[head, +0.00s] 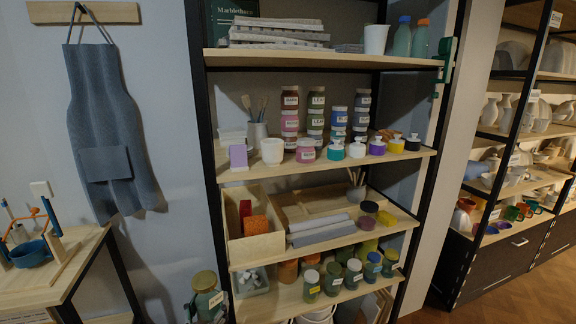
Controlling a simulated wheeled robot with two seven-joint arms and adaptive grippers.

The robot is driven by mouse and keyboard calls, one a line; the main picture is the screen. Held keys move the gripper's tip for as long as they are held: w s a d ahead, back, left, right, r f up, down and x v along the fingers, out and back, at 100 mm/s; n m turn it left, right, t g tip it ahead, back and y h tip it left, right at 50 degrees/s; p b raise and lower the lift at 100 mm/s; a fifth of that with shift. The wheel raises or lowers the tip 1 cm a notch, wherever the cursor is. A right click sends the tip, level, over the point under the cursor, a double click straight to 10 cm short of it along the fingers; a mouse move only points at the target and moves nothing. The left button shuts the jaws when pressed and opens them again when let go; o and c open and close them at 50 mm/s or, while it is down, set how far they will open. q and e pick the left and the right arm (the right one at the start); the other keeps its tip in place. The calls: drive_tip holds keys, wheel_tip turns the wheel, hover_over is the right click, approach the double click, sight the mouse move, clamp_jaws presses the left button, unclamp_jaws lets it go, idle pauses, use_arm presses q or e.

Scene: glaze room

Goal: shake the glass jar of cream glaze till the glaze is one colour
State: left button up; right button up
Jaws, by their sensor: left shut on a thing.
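A glass jar (207,299) with a tan lid (204,280) shows at the bottom edge of the head view, left of the shelf unit. It looks roughly upright, with a pale label on its right side. What shows of its contents looks dull grey-green; I cannot tell whether the colour is even. My left gripper (204,309) is shut on this jar, low in the view. Much of the gripper and the jar's lower part are dark or cut off by the frame. My right gripper is not in view.
The shelf unit (330,161) close on the right holds jars, small pots, a wooden box (256,249) and rolls. A wooden table (40,290) stands at the left. A blue-grey apron (103,130) hangs on the wall. Floor is open at the lower right.

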sight(207, 292)
use_arm(q)
wheel_tip(207, 292, up, 5)
drive_tip(key=shift+f, duration=2.8)
drive_tip(key=shift+r, duration=2.55)
wheel_tip(207, 292, down, 5)
drive_tip(key=shift+f, duration=0.1)
drive_tip(key=shift+r, duration=0.2)
drive_tip(key=shift+a+r, duration=0.1)
drive_tip(key=shift+r, duration=0.1)
drive_tip(key=s+f, duration=0.4)
drive_tip(key=f, duration=0.2)
drive_tip(key=shift+s+f, duration=0.25)
drive_tip(key=shift+s, duration=0.1)
